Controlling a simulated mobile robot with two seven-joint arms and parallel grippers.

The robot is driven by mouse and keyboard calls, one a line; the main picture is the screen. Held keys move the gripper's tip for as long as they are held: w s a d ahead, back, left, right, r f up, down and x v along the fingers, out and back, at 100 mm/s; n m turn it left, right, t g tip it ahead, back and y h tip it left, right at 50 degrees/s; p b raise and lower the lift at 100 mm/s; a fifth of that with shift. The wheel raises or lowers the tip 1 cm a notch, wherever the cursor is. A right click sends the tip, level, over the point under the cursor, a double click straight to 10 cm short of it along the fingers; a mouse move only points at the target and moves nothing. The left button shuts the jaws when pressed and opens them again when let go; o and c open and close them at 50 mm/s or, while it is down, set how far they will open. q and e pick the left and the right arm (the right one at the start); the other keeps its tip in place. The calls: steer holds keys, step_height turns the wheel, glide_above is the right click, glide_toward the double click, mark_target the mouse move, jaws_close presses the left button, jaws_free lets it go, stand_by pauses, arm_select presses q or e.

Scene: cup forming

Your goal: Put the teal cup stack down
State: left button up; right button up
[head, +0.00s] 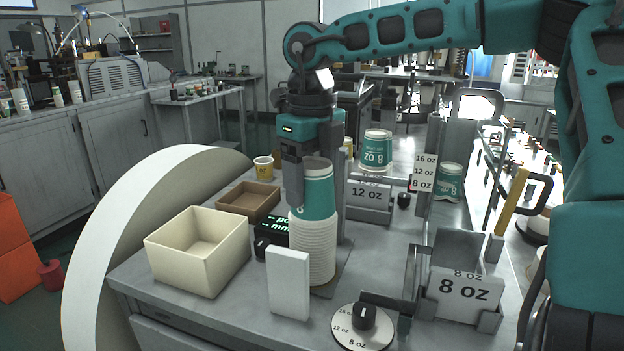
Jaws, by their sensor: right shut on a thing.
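The teal cup stack (313,245) is upside down and upright. Its top cup shows a teal wall, with several white rims nested below. My right gripper (316,190) comes down from above and is shut on the stack's teal upper part, one finger on each side. The stack's base is at a flat brownish plate (341,281) on the grey bench; whether it touches cannot be told. My left gripper is not in view.
A cream box (197,271), a brown tray (247,211) and a yellow cup (263,166) are left. A white block (289,284) and dial (362,328) stand in front. An 8 oz holder (464,294) is right. Another teal cup (377,150) is behind.

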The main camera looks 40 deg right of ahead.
steer(key=o, duration=1.3)
steer(key=shift+o, duration=0.2)
step_height(320, 180, up, 12)
steer(key=shift+r+p, duration=0.1)
steer(key=shift+p, duration=0.65)
